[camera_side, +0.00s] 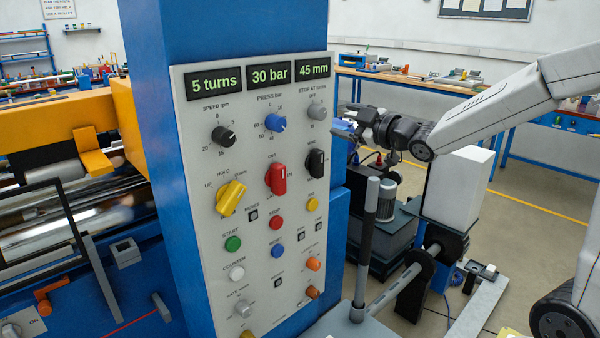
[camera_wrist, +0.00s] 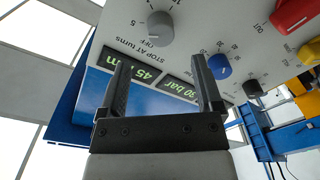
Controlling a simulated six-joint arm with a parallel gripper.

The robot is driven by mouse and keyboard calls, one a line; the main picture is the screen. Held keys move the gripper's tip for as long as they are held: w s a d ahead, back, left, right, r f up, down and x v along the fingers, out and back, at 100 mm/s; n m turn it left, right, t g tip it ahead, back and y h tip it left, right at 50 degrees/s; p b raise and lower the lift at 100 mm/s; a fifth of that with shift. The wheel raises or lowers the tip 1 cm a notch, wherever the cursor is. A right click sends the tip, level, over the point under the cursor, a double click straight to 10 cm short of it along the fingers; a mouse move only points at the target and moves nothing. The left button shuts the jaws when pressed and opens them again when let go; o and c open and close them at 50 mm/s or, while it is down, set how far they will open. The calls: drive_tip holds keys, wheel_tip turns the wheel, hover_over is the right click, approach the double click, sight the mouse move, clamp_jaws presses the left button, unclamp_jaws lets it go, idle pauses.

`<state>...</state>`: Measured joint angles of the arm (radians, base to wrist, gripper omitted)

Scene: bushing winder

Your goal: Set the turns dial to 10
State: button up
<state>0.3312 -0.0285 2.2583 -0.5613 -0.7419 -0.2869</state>
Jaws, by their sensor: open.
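The turns dial (camera_side: 316,111) is a small grey knob labelled STOP AT TURNS, at the panel's upper right. It also shows in the wrist view (camera_wrist: 160,27), where its white mark appears to point at OFF. A 5 is printed beside it; I cannot read a 10 there. My gripper (camera_side: 345,122) is just right of the panel in the side view. In the wrist view my gripper (camera_wrist: 160,62) has its two fingers wide apart, with nothing between them. The knob appears beyond the fingertips, not touched.
The blue press dial (camera_side: 275,122) and black speed dial (camera_side: 223,136) sit left of the turns dial. Below are yellow (camera_side: 230,198), red (camera_side: 276,179) and black (camera_side: 315,163) selector knobs. Displays (camera_side: 269,75) above read 5 turns, 30 bar and 45 mm. An upright lever (camera_side: 371,220) stands right of the panel.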

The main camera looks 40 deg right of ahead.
sight(323, 114)
drive_tip(key=shift+w+a, duration=0.15)
drive_tip(key=shift+w, duration=3.3)
clamp_jaws()
drive_tip(key=shift+m, duration=0.3)
drive_tip(key=m, duration=1.1)
drive_tip(key=shift+m, duration=0.3)
